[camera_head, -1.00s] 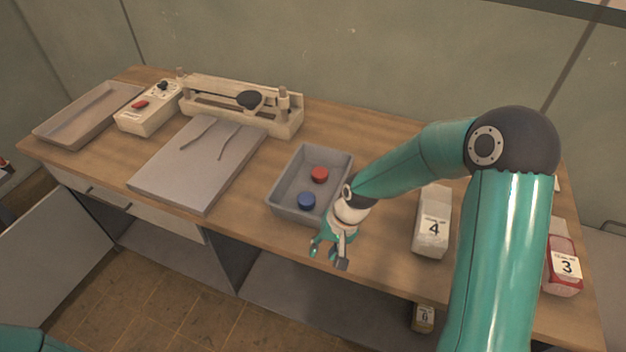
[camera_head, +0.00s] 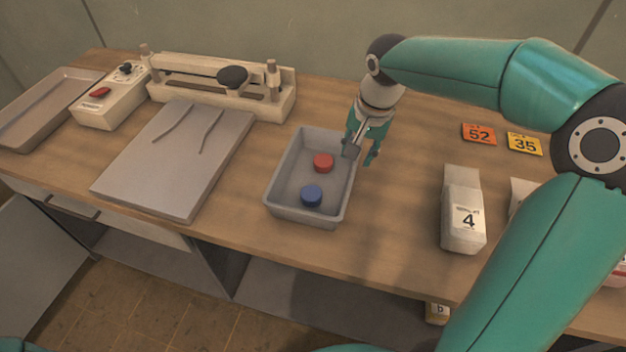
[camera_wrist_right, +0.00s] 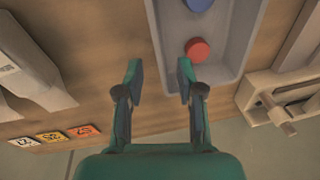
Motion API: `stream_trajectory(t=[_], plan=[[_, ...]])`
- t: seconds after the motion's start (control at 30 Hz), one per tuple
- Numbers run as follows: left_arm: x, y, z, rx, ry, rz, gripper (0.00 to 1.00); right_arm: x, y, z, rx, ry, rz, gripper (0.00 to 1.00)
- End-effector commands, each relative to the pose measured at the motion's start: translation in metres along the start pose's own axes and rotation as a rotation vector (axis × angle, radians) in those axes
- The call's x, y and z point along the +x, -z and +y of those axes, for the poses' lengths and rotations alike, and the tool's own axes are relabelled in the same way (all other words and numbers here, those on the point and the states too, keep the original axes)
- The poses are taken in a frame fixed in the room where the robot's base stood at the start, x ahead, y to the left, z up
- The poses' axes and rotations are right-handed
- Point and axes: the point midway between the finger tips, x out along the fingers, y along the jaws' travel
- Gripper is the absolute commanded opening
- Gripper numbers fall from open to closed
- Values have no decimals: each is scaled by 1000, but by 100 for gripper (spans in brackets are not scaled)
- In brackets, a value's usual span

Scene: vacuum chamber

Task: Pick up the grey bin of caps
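The grey bin (camera_head: 279,202) stands upright on the wooden bench, with a red cap (camera_head: 323,162) and a blue cap (camera_head: 311,196) inside. My right gripper (camera_head: 360,155) is open and points down at the bin's right rim in the head view. One finger is over the rim and the other is outside it. In the right wrist view the open fingers (camera_wrist_right: 158,72) lie on either side of the bin's side wall (camera_wrist_right: 165,50). I cannot tell how far they are above the rim. My left gripper is out of view.
A grey slab (camera_head: 175,160) with two thin tools lies left of the bin. A beige balance-like device (camera_head: 215,90) stands behind. A white bag marked 4 (camera_head: 463,215) and number tags 52 (camera_head: 479,134) and 35 (camera_head: 524,144) are to the right.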

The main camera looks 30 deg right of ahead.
Motion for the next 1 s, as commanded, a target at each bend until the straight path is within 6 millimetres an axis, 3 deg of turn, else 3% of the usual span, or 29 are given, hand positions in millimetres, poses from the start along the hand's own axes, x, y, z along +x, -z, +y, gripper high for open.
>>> stream_trajectory(t=[0.1,0.3,0.57,0.83,1.0], plan=[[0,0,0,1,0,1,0,28,1,6,9,-7,-3,38],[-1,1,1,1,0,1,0,63,1,8,13,-5,-1,38],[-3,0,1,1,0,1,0,79,2,9,15,-3,0,38],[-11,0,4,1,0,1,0,116,1,9,14,-5,-2,38],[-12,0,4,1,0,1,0,127,2,8,15,-2,0,38]])
